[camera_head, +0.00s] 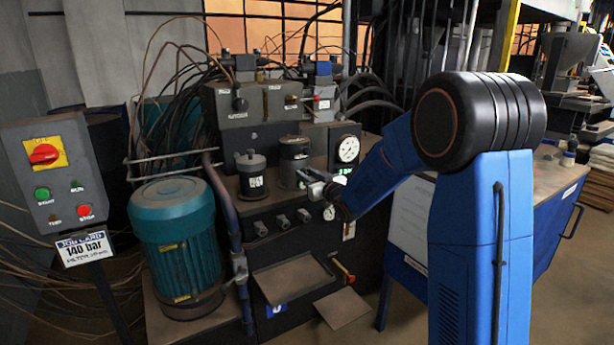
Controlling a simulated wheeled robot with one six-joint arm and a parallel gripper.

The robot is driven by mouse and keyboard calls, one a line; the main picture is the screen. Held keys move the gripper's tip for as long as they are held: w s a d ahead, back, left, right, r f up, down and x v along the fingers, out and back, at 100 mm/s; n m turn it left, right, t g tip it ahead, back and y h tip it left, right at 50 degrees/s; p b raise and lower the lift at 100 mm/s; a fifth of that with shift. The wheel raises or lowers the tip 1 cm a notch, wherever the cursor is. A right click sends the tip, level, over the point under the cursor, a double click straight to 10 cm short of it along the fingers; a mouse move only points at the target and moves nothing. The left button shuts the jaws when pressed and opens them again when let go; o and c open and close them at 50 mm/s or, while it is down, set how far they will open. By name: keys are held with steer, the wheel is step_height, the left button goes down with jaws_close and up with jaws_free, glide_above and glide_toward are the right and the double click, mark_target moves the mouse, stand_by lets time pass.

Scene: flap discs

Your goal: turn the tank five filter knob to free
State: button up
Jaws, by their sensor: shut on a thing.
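My gripper (311,181) reaches in from the right to the front of the dark hydraulic unit (283,262). Its jaws are shut on a small part, most likely the filter knob, which is mostly hidden by the jaws. Its turn position cannot be read. The jaws are just right of and below a grey canister (295,152) with a label. A smaller dark canister (251,178) stands to its left. Small markings on the unit are too small to read surely.
A teal motor (177,240) stands at left. A control box (55,175) with a red switch carries a "140 bar" card (86,248). A round gauge (347,148) is behind the gripper. Several grey fittings (282,222) stick out below. A blue bench (555,215) stands at right.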

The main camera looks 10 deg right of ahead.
steer(key=n, duration=0.4)
steer(key=shift+n, duration=0.4)
stand_by(0.4)
steer(key=o, duration=1.1)
steer(key=shift+c, duration=0.2)
steer(key=shift+s, duration=0.1)
steer(key=v, duration=1.7)
steer(key=shift+s, duration=0.1)
